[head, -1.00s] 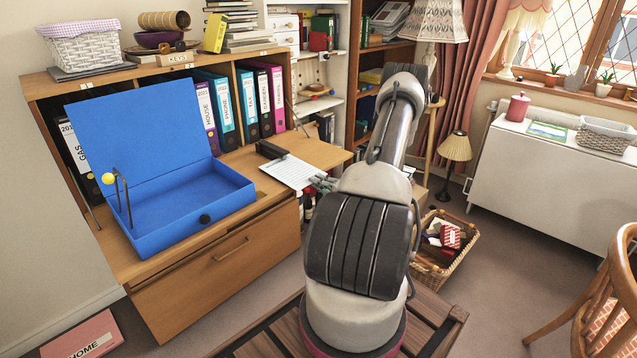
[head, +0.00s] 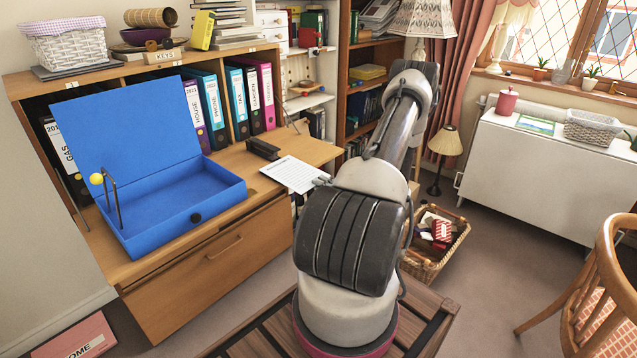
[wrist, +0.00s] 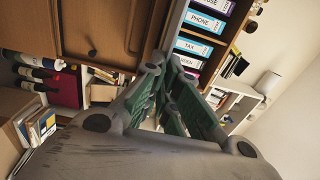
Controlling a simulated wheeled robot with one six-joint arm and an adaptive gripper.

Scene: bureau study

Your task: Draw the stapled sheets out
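The stapled sheets (head: 293,174) are white with printed lines. They lie flat on the wooden desk top (head: 240,163), at its front edge right of the blue box file. In the wrist view my gripper (wrist: 164,64) has green-padded fingers that lean together, with a narrow gap between the tips. I see nothing clearly held between them. The sheets cannot be made out in the wrist view. Whether the fingers touch them is hidden.
A black stapler (head: 263,149) lies just behind the sheets. The open blue box file (head: 185,210) stands to their left, and upright binders (head: 215,110) line the back. A wicker basket (head: 432,262) is on the floor right of my arm. A wooden chair (head: 600,275) stands at far right.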

